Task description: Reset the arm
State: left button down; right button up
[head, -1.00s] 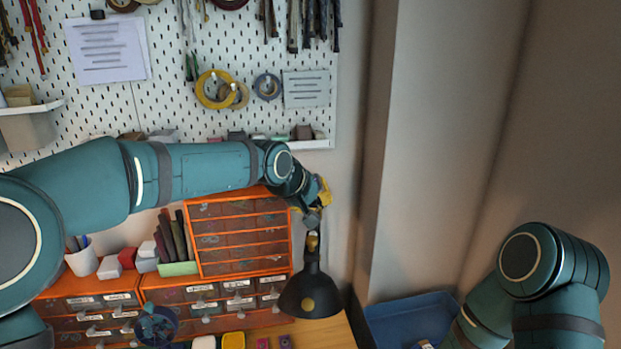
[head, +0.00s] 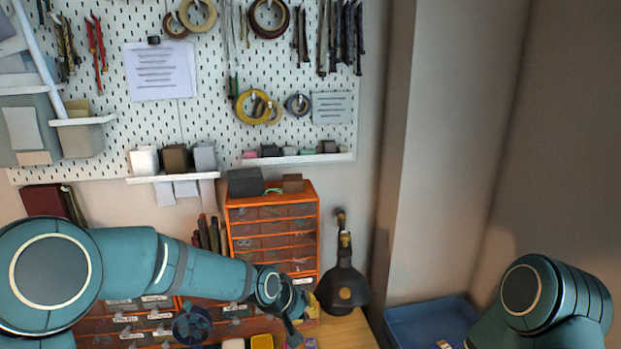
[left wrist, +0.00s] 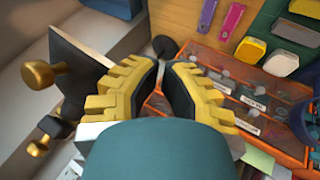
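My left arm (head: 215,274) reaches in from the left in the head view, across the front of the orange drawer cabinets. Its gripper (head: 300,308) is low by the right end of the cabinets, just above the wooden table (head: 345,332). In the left wrist view the yellow-backed fingers of this gripper (left wrist: 167,72) stand apart with a gap between their dark pads, and I see nothing held. My right arm (head: 545,300) shows at the lower right of the head view. Its gripper is out of the picture.
A black lamp (head: 342,287) stands right of the upright orange drawer cabinet (head: 312,240), close to my left gripper. A blue bin (head: 412,318) lies at the lower right. A pegboard (head: 225,100) with tapes and cords covers the back wall.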

pick_arm(q)
jog(key=s+a+f+g+b, duration=0.1)
jog(key=s+a+f, duration=0.2)
jog(key=s+f, duration=0.5)
jog(key=s+a+f+g+y+b, duration=0.1)
jog(key=s+a+f, duration=0.2)
jog(key=s+f, duration=0.6)
jog(key=s+a+f+g, duration=0.1)
jog(key=s+a+f, duration=0.2)
jog(key=s+f, duration=0.5)
jog(key=shift+s+f+n+b, duration=0.15)
jog(key=shift+f+n+b, duration=0.2)
jog(key=shift+f, duration=0.3)
jog(key=shift+a, duration=0.1)
dwell(0.7)
jog(key=c, duration=1.7)
grip_release()
grip_shut()
